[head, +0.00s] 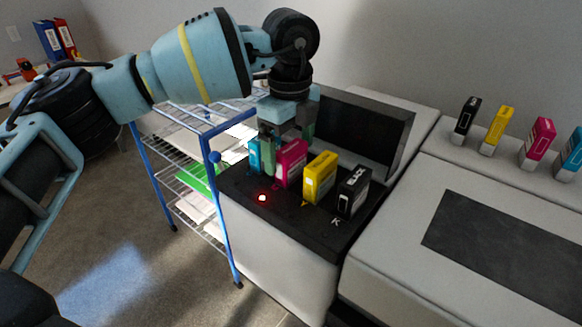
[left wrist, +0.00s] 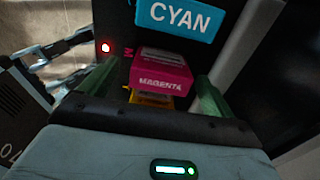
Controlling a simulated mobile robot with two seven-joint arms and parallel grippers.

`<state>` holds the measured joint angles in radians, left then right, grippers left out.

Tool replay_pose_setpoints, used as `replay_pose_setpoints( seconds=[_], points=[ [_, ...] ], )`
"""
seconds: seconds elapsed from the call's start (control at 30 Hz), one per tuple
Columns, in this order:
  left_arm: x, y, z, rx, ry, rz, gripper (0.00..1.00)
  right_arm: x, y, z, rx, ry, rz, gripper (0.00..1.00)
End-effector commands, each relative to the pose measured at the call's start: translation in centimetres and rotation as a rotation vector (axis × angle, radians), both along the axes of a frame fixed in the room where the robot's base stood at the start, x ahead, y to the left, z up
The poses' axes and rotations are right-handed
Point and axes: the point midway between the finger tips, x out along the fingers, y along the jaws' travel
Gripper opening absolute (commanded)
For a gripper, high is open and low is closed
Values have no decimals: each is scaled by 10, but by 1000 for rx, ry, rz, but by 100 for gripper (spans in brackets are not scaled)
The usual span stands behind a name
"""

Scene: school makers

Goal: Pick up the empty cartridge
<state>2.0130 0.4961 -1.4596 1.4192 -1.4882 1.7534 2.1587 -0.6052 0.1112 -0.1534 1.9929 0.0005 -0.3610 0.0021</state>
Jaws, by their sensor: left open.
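Cyan (head: 254,155), magenta (head: 290,163), yellow (head: 319,177) and black (head: 353,191) cartridges stand in a row in the printer's dark bay (head: 240,190). A red light (head: 262,197) glows at the bay's front edge, near the magenta one. My left gripper (head: 282,150) is open, pointing down at the magenta cartridge. In the left wrist view the magenta cartridge (left wrist: 160,76) lies between the two green fingers, with gaps visible. The cyan cartridge (left wrist: 182,16) is beyond it, and the yellow one (left wrist: 150,99) is mostly hidden. My right gripper is not in view.
Black (head: 467,116), yellow (head: 497,130), magenta (head: 537,142) and cyan (head: 572,155) cartridges stand on the printer's ledge at right. A raised dark lid (head: 365,130) is behind the bay. A blue wire rack (head: 222,130) stands close at left.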

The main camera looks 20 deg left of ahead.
Motion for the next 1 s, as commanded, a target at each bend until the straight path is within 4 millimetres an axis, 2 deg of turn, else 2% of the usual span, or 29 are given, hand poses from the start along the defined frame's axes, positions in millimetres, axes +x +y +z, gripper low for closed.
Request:
replay_pose_setpoints(
  seconds=[0.2, 0.5, 0.9, 1.0],
  points=[
    [0, -2, -28, 2, 0, 1, 89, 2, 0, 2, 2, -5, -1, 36],
    [0, -2, -32, 1, -1, 1, 89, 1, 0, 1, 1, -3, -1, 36],
    [0, -2, -32, 1, -1, 0, 38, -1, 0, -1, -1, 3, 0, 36],
    [0, -2, -31, 1, -1, 0, 37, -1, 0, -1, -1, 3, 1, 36]
  ],
)
